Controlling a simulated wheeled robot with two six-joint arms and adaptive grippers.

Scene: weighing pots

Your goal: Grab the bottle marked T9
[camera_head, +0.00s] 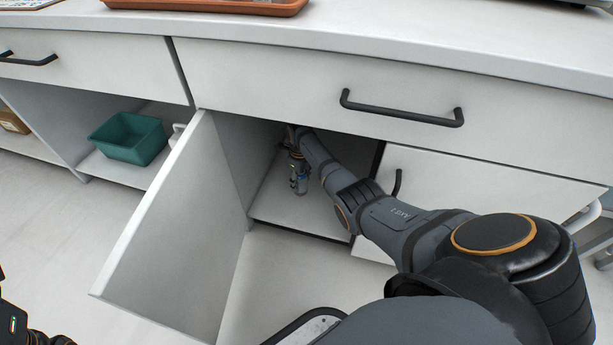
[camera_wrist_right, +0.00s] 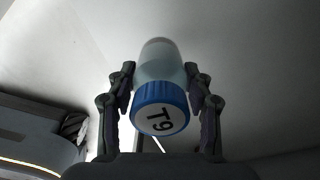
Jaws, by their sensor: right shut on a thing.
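The bottle marked T9 (camera_wrist_right: 160,108) has a blue ribbed cap with a white top and a pale, see-through body. In the right wrist view it sits between the two fingers of my right gripper (camera_wrist_right: 160,85), which is shut on it. In the head view my right gripper (camera_head: 298,172) is inside the open cupboard, with the bottle (camera_head: 300,185) small and partly hidden at its fingers. I cannot tell whether the bottle touches the cupboard floor. Of my left arm only a dark part shows at the lower left edge; its fingers are out of view.
The cupboard door (camera_head: 170,235) stands open to the left of my right arm. A drawer front (camera_head: 300,85) and the countertop (camera_head: 400,45) lie above. A closed door (camera_head: 450,190) is at the right. A green bin (camera_head: 130,138) stands on the left shelf.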

